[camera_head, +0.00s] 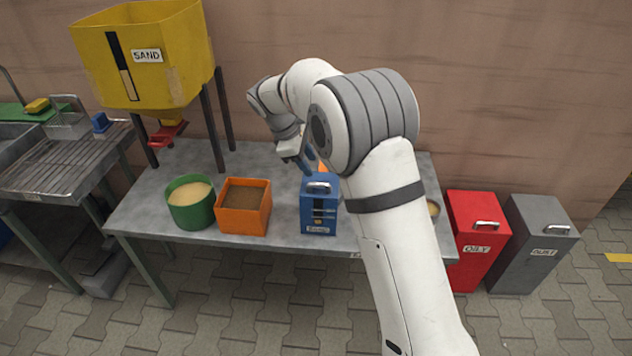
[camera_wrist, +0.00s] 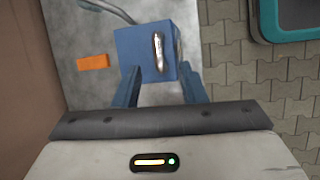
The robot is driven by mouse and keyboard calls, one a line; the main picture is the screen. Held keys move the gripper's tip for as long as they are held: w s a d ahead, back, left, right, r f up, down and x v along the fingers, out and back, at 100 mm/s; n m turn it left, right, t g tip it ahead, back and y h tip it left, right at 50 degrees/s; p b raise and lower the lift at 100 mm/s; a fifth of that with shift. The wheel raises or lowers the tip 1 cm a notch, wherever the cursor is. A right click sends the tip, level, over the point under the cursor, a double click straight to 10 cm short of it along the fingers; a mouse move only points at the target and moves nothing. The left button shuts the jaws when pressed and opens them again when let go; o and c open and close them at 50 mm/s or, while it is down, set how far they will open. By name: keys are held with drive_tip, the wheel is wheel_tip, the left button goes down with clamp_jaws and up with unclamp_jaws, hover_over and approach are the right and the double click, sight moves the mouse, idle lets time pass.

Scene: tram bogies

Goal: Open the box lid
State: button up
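A blue box (camera_head: 319,213) with a silver handle (camera_head: 318,186) on its top stands near the table's front edge. Its front has dark slots and a small label too small to read. The lid looks shut. My gripper (camera_head: 308,160) is just above and behind the box, partly hidden by my arm. In the wrist view the blue box (camera_wrist: 138,48) and its handle (camera_wrist: 159,52) lie just beyond the fingertips. My gripper's two blue fingers (camera_wrist: 160,80) are apart with nothing visibly held between them. I cannot tell whether they touch the box.
On the grey table (camera_head: 270,180) are a green bin (camera_head: 190,214) and an orange bin (camera_head: 243,222). A yellow sand hopper (camera_head: 145,70) stands at the left. A red box (camera_head: 470,265) and a grey box (camera_head: 530,265) stand right of the table.

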sight(315, 183)
drive_tip(key=shift+n, duration=0.3)
drive_tip(key=x, duration=0.5)
drive_tip(key=a+x, duration=0.1)
drive_tip(key=x, duration=0.2)
drive_tip(key=shift+w+f, duration=0.35)
drive_tip(key=shift+f, duration=0.05)
clamp_jaws()
